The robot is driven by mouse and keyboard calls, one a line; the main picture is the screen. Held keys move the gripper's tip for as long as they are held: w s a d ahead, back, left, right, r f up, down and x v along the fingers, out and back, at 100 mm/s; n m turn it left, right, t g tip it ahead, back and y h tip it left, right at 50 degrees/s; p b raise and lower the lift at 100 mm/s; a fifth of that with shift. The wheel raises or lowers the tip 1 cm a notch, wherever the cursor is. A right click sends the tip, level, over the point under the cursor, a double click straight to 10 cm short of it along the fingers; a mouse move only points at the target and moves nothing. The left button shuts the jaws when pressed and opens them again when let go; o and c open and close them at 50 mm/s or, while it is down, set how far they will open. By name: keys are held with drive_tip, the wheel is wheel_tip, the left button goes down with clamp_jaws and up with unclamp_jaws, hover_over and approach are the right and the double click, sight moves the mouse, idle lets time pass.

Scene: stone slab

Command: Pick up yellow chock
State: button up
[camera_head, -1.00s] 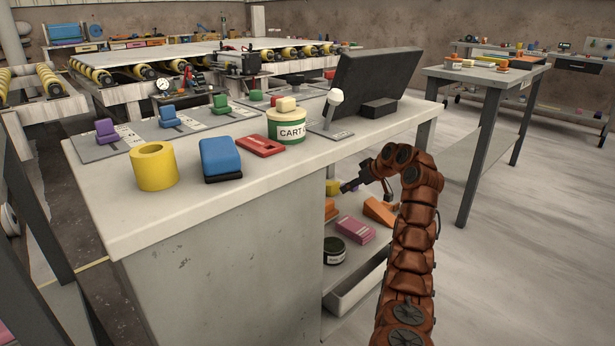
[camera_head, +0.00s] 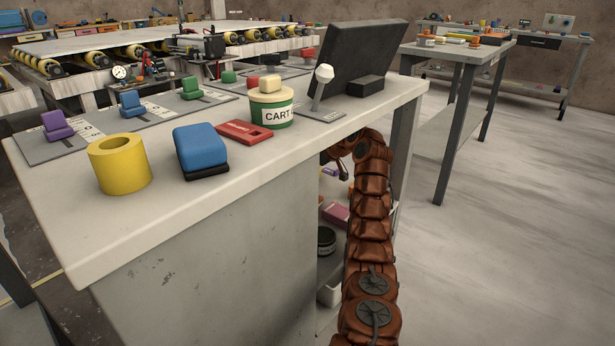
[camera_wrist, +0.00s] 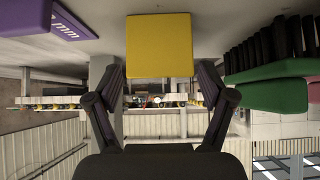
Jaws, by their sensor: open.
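The yellow chock (camera_wrist: 160,45) shows as a square yellow face at the top middle of the wrist view. My gripper (camera_wrist: 160,78) is open, with one dark finger on each side of the chock's lower edge. The chock lines up with the gap between the fingers. I cannot tell how far it is beyond the fingertips, and no grip on it shows. In the head view, my gripper is at the shelves under the worktop, mostly hidden by my arm and the worktop edge. I cannot make out the chock clearly there.
In the wrist view, a purple block (camera_wrist: 50,27) lies left of the chock and a green block (camera_wrist: 270,98) lies right, below a black ribbed thing (camera_wrist: 272,45). The worktop (camera_head: 235,190) overhangs the shelves. A yellow cylinder (camera_head: 120,165) and blue block (camera_head: 200,148) stand on it.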

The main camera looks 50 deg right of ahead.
drive_tip(key=shift+b+x, duration=0.35)
drive_tip(key=shift+x, duration=1.1)
drive_tip(key=c, duration=1.3)
drive_tip(key=shift+r+p, duration=1.6)
drive_tip(key=shift+r, duration=2)
drive_tip(key=shift+s+f, duration=0.15)
drive_tip(key=shift+s, duration=0.1)
drive_tip(key=shift+d, duration=0.1)
